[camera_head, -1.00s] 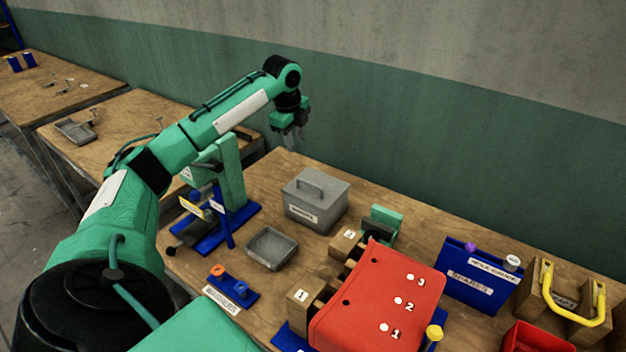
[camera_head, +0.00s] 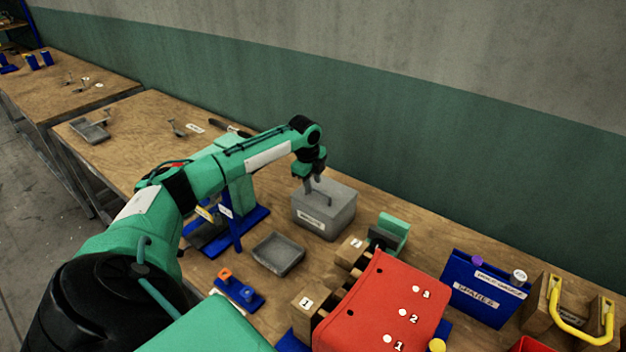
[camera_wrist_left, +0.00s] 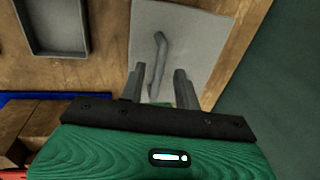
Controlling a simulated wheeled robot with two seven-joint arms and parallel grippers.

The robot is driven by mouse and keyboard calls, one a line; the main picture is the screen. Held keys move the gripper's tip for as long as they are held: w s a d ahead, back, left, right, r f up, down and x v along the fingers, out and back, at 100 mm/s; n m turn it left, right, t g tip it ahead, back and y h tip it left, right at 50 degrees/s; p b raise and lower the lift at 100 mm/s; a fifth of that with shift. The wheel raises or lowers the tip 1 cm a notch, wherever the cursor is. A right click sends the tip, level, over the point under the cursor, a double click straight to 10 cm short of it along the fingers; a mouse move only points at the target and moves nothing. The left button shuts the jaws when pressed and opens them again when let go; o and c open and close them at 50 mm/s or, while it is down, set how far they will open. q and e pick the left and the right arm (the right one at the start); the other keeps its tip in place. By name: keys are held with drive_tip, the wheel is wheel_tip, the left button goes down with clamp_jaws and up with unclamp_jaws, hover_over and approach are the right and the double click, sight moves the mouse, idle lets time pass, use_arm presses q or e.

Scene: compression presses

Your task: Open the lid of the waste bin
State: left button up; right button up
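The grey waste bin (camera_head: 325,217) is a box with a label on its front, standing on the wooden bench near the middle of the head view. Its lid (camera_wrist_left: 186,30) is shut and carries a bar handle (camera_wrist_left: 159,55). My left gripper (camera_head: 312,188) points down at the lid. In the left wrist view its two fingers (camera_wrist_left: 156,80) are apart, with the near end of the handle between them in the picture. I cannot tell whether they touch it. My right gripper is not in view.
A shallow grey tray (camera_head: 278,254) lies in front of the bin. A green and blue press (camera_head: 238,205) stands left of it. The wall (camera_head: 420,140) is behind.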

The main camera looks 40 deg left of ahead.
use_arm(q)
drive_tip(key=shift+w+f, duration=0.1)
drive_tip(key=shift+f, duration=0.5)
clamp_jaws()
drive_tip(key=shift+w, duration=0.1)
